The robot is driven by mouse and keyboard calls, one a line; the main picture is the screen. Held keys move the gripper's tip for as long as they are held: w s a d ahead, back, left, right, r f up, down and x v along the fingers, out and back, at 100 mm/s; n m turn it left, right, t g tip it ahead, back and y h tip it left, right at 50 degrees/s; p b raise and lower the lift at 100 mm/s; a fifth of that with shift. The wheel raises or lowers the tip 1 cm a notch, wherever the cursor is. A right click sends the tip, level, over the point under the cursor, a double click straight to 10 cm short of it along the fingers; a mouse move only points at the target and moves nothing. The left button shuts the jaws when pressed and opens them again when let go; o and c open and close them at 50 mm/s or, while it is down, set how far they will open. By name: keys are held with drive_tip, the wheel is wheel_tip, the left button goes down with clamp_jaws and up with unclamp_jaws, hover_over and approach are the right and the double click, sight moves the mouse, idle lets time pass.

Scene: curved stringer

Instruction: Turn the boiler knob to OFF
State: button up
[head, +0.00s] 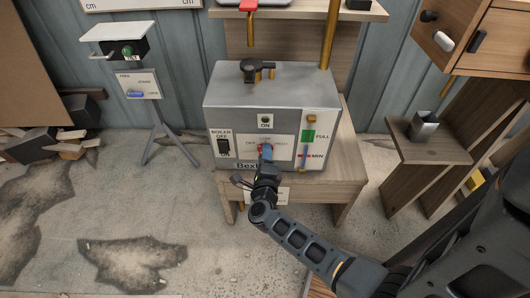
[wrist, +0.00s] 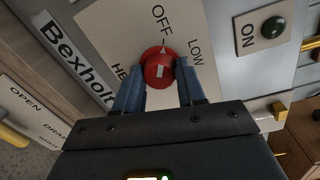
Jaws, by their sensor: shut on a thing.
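The red boiler knob (wrist: 158,72) sits on a cream panel in the wrist view, between the two blue fingers of my gripper (wrist: 160,92). The fingers are shut on it. A pale mark on its face and a small pale tip at its rim line up roughly toward the printed OFF (wrist: 162,20). LOW (wrist: 196,52) is printed to the right of OFF. The knob's other side is partly hidden. In the head view, my gripper (head: 266,152) reaches the front of the grey boiler (head: 228,95) and mostly covers the red knob (head: 261,148).
The boiler stands on a wooden table (head: 345,165). A small stand (head: 137,85) is at left, with open floor in front.

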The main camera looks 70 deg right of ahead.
drive_tip(key=shift+w+n, duration=0.1)
drive_tip(key=shift+n, duration=0.2)
drive_tip(key=o, duration=1.1)
drive_tip(key=shift+c, duration=0.2)
drive_tip(key=v, duration=0.7)
drive_tip(key=shift+a+p, duration=0.3)
drive_tip(key=shift+a, duration=0.1)
drive_tip(key=shift+r, duration=0.1)
